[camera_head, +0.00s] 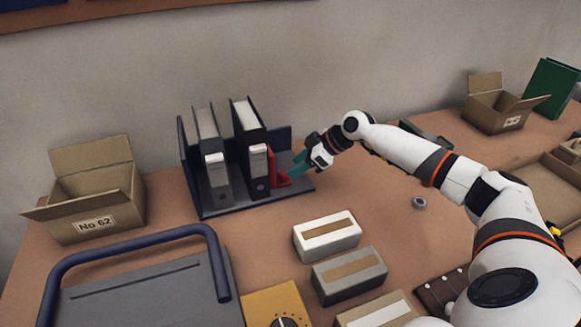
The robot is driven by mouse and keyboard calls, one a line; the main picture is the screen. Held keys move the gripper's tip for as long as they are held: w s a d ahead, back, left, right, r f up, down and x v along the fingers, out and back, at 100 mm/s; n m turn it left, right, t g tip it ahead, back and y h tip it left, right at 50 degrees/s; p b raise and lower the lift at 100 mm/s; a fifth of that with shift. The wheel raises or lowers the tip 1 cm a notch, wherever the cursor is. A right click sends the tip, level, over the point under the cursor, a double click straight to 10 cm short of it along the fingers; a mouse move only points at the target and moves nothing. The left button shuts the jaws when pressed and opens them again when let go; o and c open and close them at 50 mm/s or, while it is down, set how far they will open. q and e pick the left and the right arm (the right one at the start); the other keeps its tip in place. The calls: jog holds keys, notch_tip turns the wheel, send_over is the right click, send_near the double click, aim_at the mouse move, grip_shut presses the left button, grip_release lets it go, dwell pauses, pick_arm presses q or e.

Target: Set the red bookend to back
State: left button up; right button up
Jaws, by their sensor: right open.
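The red bookend (281,179) stands on the dark binder rack (211,208), close to the right side of the right-hand black binder (257,172). Part of it is hidden by the binder and by my gripper. A second black binder (217,178) stands to the left, with a gap between the two. My right gripper (296,164) reaches in from the right, its teal fingers at the bookend's right side. It is open; I cannot tell whether the fingers touch the bookend. My left gripper is not in view.
An open cardboard box (97,205) stands left of the rack, another (497,108) at the back right. White (327,237) and grey (348,276) blocks lie in front. A blue-handled grey case (150,290) fills the front left. A small grey ring (419,202) lies right.

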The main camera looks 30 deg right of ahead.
aim_at(285, 172)
jog(key=shift+x, duration=1.7)
